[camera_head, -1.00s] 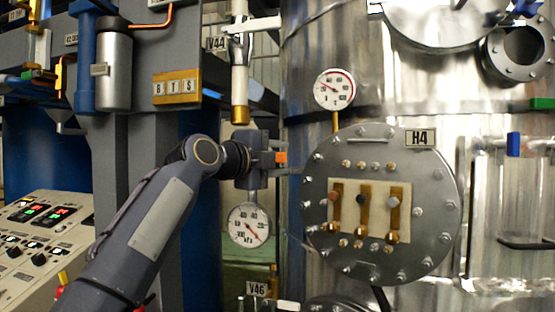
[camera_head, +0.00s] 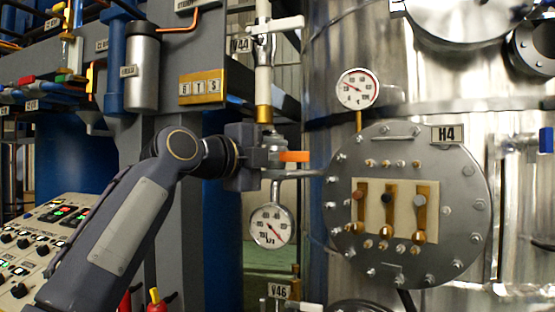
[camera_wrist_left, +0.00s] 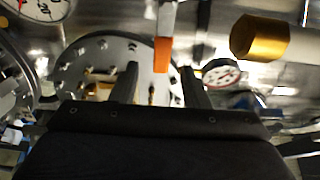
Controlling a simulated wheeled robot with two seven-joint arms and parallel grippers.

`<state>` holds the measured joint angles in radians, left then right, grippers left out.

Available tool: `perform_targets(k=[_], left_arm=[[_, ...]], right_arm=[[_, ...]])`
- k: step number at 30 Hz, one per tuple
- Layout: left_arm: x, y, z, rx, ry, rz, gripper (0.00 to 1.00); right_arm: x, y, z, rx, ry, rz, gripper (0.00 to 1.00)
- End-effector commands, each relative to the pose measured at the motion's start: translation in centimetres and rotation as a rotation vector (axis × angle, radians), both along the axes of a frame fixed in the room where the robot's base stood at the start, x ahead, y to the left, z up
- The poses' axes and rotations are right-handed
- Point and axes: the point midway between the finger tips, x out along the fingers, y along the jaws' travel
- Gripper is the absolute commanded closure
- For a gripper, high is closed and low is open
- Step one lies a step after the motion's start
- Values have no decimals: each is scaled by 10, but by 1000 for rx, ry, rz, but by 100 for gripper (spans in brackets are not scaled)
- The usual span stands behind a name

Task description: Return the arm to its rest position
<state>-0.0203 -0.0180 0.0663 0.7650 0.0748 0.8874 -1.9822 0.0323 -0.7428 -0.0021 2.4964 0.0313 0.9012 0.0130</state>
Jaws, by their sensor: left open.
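My left arm comes in from the lower left of the head view. Its gripper (camera_head: 268,158) is open and empty, close to the left side of the valve with an orange-tipped handle (camera_head: 296,156). The handle points right, above a round pressure gauge (camera_head: 270,225). In the left wrist view the two fingers (camera_wrist_left: 158,84) stand apart. The orange tip (camera_wrist_left: 161,55) shows in the gap between them, just beyond the fingertips. Contact is not visible. My right gripper is not in view.
A steel vessel with the H4 flange (camera_head: 345,225) stands to the right. A white pipe with a brass end (camera_head: 263,112) hangs just above the gripper. A control panel (camera_head: 45,235) is at the lower left, and a grey column (camera_head: 130,160) stands behind the arm.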

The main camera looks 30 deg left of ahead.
Motion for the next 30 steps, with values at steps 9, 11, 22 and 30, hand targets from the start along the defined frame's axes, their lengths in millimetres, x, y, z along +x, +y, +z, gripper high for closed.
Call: perform_targets(k=[9, 11, 22, 30], left_arm=[[0, 0, 0, 0, 0, 0, 58], [0, 0, 0, -1, 0, 0, 58], [-28, -34, -137, -513, 391, 34, 58], [-104, -80, -325, -1125, 826, 299, 58]], right_arm=[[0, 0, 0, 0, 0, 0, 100], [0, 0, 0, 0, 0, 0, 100], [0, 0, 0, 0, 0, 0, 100], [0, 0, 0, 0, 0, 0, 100]])
